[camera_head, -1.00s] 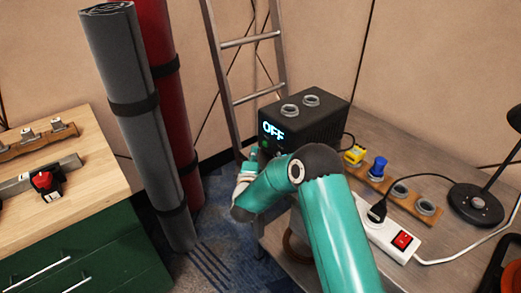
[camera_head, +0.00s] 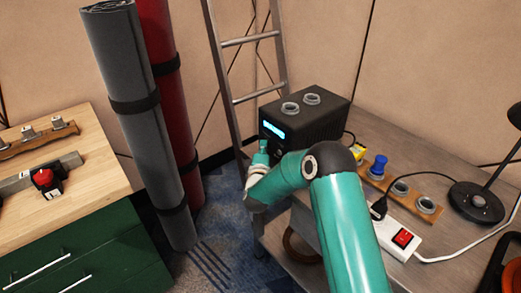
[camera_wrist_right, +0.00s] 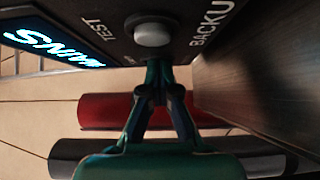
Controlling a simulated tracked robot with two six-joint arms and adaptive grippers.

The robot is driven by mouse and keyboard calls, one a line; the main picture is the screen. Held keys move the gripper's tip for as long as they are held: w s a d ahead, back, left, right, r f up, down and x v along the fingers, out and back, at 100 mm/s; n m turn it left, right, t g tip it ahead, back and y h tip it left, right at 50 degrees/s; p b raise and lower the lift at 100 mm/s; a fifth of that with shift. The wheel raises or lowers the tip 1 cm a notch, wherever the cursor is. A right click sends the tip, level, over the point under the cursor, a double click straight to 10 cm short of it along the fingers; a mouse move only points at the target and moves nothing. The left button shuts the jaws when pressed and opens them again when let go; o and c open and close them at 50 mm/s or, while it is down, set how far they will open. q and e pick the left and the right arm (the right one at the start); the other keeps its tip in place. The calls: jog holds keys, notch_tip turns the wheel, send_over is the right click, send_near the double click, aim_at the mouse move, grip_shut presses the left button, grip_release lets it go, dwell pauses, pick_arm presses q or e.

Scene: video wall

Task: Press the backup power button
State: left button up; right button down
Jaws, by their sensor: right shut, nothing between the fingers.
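The black power unit (camera_head: 318,122) stands on the grey wood table, with a lit cyan display (camera_head: 274,130) on its front. In the right wrist view, the front panel (camera_wrist_right: 187,45) shows a round pale button (camera_wrist_right: 152,35) between the labels "TEST" and "BACKU", which is cut off at the frame edge. The display there (camera_wrist_right: 50,45) reads "MAINS", turned over. My right gripper (camera_head: 262,150) is shut and empty at the unit's front. Its closed fingertips (camera_wrist_right: 158,68) are right by the button; I cannot tell whether they touch it. My left gripper is out of view.
A power strip with a red switch (camera_head: 403,237), a wooden socket board (camera_head: 408,195) and a black lamp (camera_head: 477,202) lie right of the unit. A ladder (camera_head: 232,90) and rolled mats (camera_head: 137,120) stand to the left, beside a green cabinet (camera_head: 85,245).

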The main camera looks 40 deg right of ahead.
jog(key=shift+s+d+r, duration=0.15)
jog(key=shift+d+r, duration=0.15)
jog(key=shift+d, duration=0.3)
jog(key=shift+a+f, duration=0.15)
jog(key=shift+a, duration=0.35)
jog(key=s+a, duration=0.7)
jog(key=a, duration=0.3)
jog(key=shift+s+a+f+b, duration=0.2)
jog(key=shift+s+a+b, duration=0.15)
jog(key=shift+b, duration=0.1)
